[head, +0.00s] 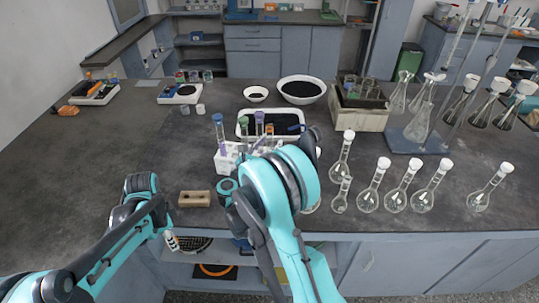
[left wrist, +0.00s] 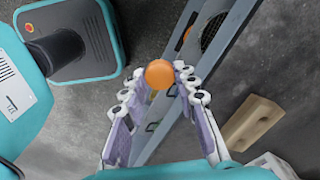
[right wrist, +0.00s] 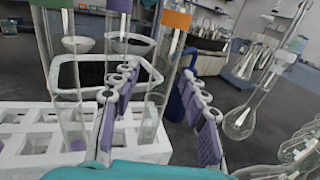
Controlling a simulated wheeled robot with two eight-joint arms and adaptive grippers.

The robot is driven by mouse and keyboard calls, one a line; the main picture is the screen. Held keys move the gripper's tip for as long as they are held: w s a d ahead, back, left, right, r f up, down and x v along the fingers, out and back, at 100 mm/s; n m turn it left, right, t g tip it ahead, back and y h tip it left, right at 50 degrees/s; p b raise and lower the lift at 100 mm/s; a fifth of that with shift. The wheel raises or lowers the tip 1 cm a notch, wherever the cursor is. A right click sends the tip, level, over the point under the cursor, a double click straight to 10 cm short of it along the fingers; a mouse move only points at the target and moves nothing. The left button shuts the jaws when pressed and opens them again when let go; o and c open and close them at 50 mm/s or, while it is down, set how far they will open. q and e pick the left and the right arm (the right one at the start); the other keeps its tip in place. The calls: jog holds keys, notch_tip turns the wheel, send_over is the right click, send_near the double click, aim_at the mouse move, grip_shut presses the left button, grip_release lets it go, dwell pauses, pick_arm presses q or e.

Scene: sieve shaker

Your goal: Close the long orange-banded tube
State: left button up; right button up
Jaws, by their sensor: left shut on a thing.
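The orange-banded tube (right wrist: 175,20) stands upright in the white rack, its top end cut off in the right wrist view. In the head view an orange band (head: 269,130) shows just behind my right arm. My right gripper (right wrist: 165,88) is open, its fingers apart on either side of the tube's line of sight; I cannot tell if they touch it. My left gripper (left wrist: 160,82) is shut on a round orange cap (left wrist: 159,74) at its fingertips. In the head view my left gripper (head: 172,242) is low at the table's front edge, well left of the rack.
The white rack (right wrist: 25,143) holds other tubes with green and purple bands close beside. A black-filled tray (head: 243,117) lies behind it. A wooden block (head: 194,199) lies near the front edge. Several round flasks (head: 368,200) stand to the right.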

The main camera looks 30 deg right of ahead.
grip_shut()
pick_arm(q)
jog(key=shift+r, duration=0.1)
pick_arm(e)
jog(key=shift+r, duration=0.15)
